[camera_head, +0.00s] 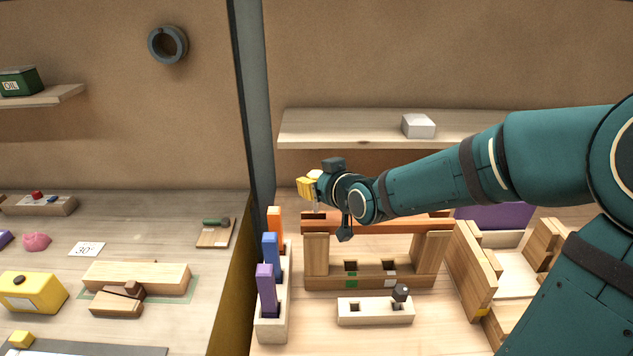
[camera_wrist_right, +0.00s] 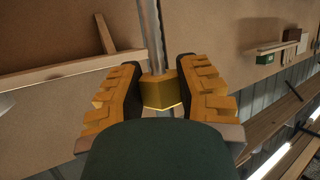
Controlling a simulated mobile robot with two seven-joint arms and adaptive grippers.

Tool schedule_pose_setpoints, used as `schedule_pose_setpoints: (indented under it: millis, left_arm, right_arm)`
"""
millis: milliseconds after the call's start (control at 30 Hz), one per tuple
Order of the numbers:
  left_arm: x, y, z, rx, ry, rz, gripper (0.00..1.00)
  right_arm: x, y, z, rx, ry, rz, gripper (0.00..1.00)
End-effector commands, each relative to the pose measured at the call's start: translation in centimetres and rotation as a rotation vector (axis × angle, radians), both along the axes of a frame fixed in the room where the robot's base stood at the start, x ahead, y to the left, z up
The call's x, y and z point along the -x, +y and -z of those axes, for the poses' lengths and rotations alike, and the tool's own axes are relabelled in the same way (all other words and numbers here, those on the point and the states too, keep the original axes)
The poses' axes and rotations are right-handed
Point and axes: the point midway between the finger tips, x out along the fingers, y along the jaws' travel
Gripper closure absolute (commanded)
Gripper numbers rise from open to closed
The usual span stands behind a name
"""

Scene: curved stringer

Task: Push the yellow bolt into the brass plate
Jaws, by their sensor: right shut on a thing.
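My right gripper (camera_head: 314,188) is above the left end of a reddish-brown beam. It also shows in the right wrist view (camera_wrist_right: 164,92), where its two stepped, yellow-orange fingers are shut on the yellow bolt (camera_wrist_right: 160,91), a faceted yellow block between the pads. In the head view the bolt is mostly hidden by the fingers, and a thin pale piece shows below them, just above the beam. I cannot tell whether it touches the beam. A small dark patch lies on the beam's end below the gripper; I cannot clearly make out the brass plate. My left gripper is out of view.
The reddish-brown beam (camera_head: 385,226) rests on a wooden frame (camera_head: 375,279). A pale block (camera_head: 368,312) with a dark knob stands in front. A holder (camera_head: 271,325) with purple, blue and orange pieces stands at the left. A shelf (camera_head: 340,128) and grey post (camera_head: 252,90) are behind.

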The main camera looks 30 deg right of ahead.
Motion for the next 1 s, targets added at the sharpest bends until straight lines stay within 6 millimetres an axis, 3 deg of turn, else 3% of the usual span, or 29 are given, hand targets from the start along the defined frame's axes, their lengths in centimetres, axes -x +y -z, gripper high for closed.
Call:
schedule_pose_setpoints:
  millis: [1000]
  left_arm:
    - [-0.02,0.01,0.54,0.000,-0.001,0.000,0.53]
  right_arm:
    - [0.00,0.00,-0.12,0.000,-0.002,0.000,1.00]
